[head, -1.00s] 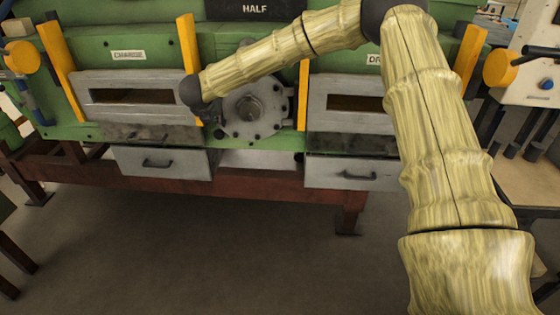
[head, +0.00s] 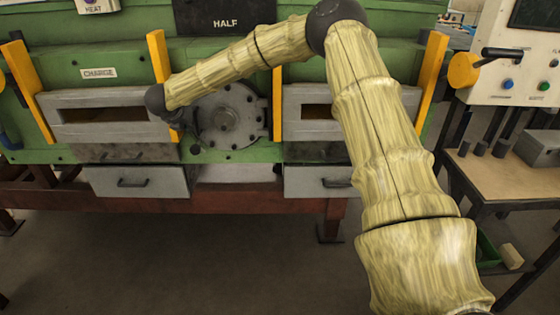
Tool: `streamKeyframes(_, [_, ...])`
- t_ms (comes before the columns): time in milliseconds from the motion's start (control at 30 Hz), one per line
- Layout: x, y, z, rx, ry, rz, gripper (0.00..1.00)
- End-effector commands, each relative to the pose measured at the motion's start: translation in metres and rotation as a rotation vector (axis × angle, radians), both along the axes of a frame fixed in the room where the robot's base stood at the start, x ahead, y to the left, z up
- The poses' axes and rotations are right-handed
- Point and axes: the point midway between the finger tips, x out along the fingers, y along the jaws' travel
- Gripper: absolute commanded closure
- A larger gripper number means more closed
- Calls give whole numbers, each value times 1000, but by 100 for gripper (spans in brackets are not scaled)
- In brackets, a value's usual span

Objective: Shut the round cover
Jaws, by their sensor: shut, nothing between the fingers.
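The round cover (head: 232,117) is a grey metal disc with bolts around its rim and a raised hub. It sits on the green furnace front, between two yellow posts. It faces me, and I cannot tell whether it is fully seated. My arm reaches in from the lower right, bends at the top, and its dark wrist end is in front of the left yellow post, left of the cover. Dark fittings sit at the cover's left edge.
The charge door (head: 98,115) is left of the cover, and another slotted door (head: 306,112) is to its right, partly behind my arm. Grey drawers (head: 137,181) sit below. A control box (head: 512,70) and a wooden bench (head: 500,176) stand at the right. The floor in front is clear.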

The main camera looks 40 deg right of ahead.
Motion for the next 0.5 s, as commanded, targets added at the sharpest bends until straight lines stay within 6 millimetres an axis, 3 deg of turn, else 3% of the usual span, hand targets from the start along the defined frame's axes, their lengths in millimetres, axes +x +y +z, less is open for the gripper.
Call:
streamKeyframes(167, [-2,6,6,-3,-12,-1,100])
streamKeyframes(367, [-22,32,2,-2,-6,6,100])
streamKeyframes(500, [-36,45,24,-1,-7,8,100])
